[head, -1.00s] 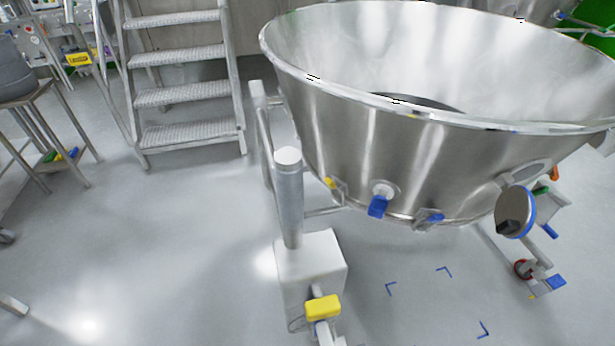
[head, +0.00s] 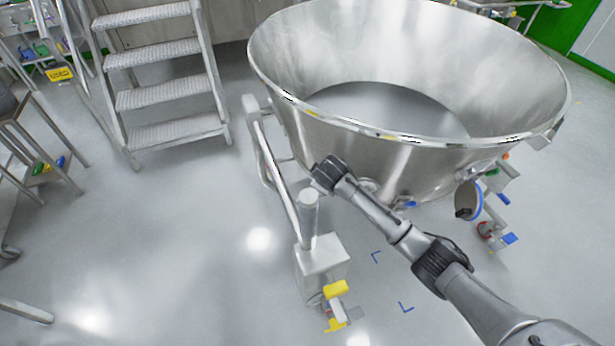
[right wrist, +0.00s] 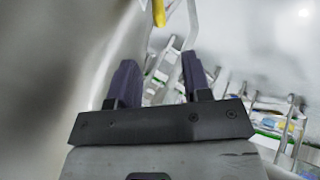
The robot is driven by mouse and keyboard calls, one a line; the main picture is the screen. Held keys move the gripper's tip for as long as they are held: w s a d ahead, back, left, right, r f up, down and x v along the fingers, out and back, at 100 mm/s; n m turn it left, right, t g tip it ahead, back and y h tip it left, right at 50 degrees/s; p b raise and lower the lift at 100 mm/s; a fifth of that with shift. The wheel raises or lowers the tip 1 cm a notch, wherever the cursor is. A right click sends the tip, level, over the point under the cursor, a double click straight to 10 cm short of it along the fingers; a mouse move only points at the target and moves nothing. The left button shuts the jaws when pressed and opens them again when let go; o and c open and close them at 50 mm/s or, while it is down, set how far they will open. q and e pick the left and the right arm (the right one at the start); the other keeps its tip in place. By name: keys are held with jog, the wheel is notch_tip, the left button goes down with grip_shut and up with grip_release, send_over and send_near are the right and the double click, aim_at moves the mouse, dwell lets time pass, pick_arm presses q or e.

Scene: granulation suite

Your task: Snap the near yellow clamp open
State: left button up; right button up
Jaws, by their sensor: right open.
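A yellow clamp handle (right wrist: 159,12) shows at the top edge of the right wrist view, with a grey metal bracket just below it. It lies ahead of my right gripper (right wrist: 159,62), roughly in line with the gap between the fingers and apart from them. The two dark fingers are spread with nothing clearly held between them. In the head view my right gripper (head: 326,174) is at the lower left wall of the steel bowl (head: 290,118) and hides that part of the wall. My left gripper is out of view.
A white caster housing (head: 322,262) with a yellow pedal (head: 336,289) stands below the bowl. A metal post (head: 309,218) rises from it, close to my right arm. Metal steps (head: 155,97) stand at the back left. The floor at left centre is clear.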

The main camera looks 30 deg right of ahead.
jog(key=b+x, duration=0.7)
jog(key=x, duration=0.5)
jog(key=shift+w+d+f, duration=0.15)
jog(key=shift+f, duration=0.2)
jog(key=shift+w+d+f+b, duration=0.1)
jog(key=shift+w+f+b, duration=0.1)
jog(key=shift+b, duration=0.25)
jog(key=shift+c, duration=0.4)
jog(key=c, duration=0.5)
grip_shut()
